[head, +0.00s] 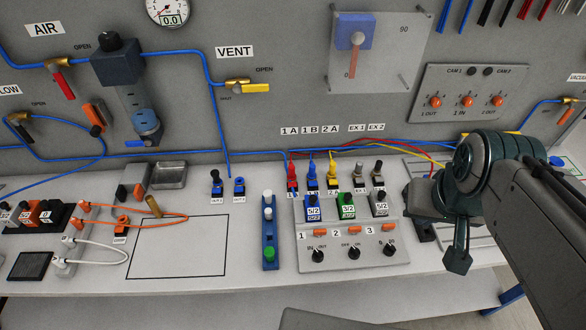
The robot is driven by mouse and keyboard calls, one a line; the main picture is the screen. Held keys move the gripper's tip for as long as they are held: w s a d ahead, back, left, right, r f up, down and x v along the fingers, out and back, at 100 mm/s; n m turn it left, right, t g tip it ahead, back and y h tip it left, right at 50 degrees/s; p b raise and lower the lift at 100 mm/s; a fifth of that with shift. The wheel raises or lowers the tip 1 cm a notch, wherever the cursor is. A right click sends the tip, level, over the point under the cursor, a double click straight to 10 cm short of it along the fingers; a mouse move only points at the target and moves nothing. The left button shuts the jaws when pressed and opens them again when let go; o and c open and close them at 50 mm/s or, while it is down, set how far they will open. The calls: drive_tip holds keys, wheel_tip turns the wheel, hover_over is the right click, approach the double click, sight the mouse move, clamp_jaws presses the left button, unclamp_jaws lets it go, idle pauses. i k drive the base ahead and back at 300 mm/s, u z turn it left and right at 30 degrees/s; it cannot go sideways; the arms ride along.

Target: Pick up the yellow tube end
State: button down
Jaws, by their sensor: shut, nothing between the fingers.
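A thin yellow tube (425,155) runs with a red and a blue tube along the foot of the back panel. Its left part drops to the yellow fitting (332,181) under the 2A label. To the right the yellow tube passes behind my arm, so its other end is hidden or cannot be made out. My gripper (457,262) points down at the right, above the bench front, with its fingers together and empty. It is apart from the yellow fitting, well to the right of it and nearer to me.
The valve block (350,245) with knobs and coloured fittings stands left of my gripper. A blue bar (269,235) with a green button is left of it. A black-outlined empty area (178,255) lies further left.

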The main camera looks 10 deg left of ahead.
sight(332, 164)
drive_tip(key=k, duration=1)
drive_tip(key=u, duration=0.75)
drive_tip(key=i, duration=0.95)
drive_tip(key=z, duration=0.6)
drive_tip(key=k, duration=0.4)
drive_tip(key=u, duration=0.4)
drive_tip(key=i, duration=0.5)
